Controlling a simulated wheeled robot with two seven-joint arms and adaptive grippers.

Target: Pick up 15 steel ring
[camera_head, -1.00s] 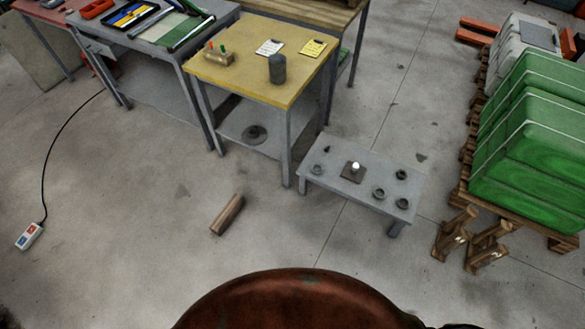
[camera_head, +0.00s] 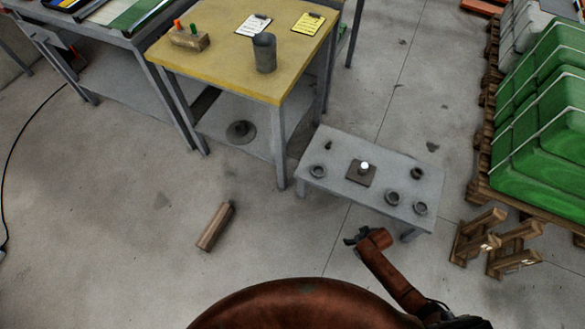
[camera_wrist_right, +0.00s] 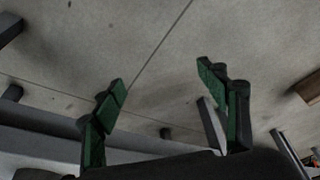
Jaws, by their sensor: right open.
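Several dark steel rings lie flat on the low grey table (camera_head: 333,146). One ring (camera_head: 318,172) is at the left, one ring (camera_head: 416,173) at the far right, and two rings, (camera_head: 391,198) and (camera_head: 420,208), near the front right. I cannot tell which one is number 15. A dark square plate with a white-topped peg (camera_head: 361,174) stands mid-table. My right gripper (camera_head: 354,239) is in front of the table, apart from the rings. In the right wrist view its green-padded fingers (camera_wrist_right: 162,78) are spread and empty. My left gripper is out of view.
A yellow-topped table (camera_head: 215,72) with a grey cylinder (camera_head: 264,53) stands behind at left. A wooden block (camera_head: 215,227) lies on the floor. Wooden stands (camera_head: 480,236) and a pallet of green sacks (camera_head: 545,140) are at the right.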

